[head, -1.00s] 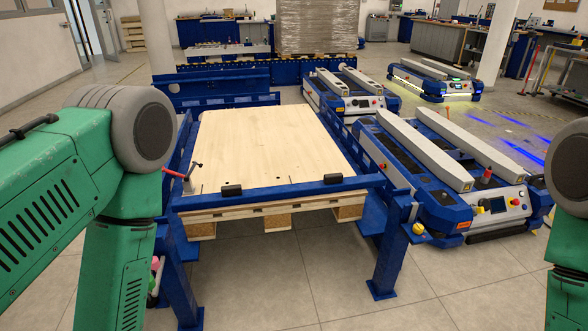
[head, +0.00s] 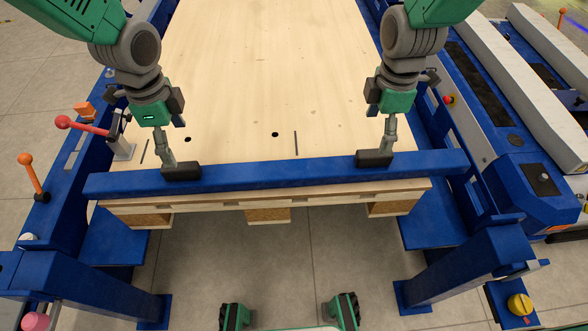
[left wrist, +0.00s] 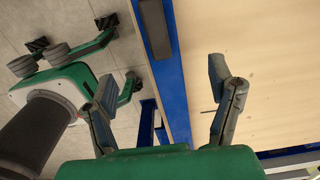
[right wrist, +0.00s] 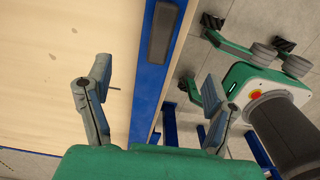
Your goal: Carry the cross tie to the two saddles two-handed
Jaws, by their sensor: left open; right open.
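The cross tie (head: 290,176) is a long blue bar lying across the front edge of the wooden panel (head: 265,80). It has a black pad near each end, the left pad (head: 181,172) and the right pad (head: 374,158). My left gripper (head: 168,158) is open above the left pad; my right gripper (head: 390,145) is open above the right pad. In the wrist views the bar shows between the spread fingers of the left gripper (left wrist: 160,84) and of the right gripper (right wrist: 158,88). Contact is unclear. I cannot make out the two saddles for certain.
Blue frame posts stand at the front left (head: 85,285) and front right (head: 485,252). Red (head: 80,126) and orange (head: 30,172) levers stick up at left. A cart with grey beams (head: 540,95) stands close at right.

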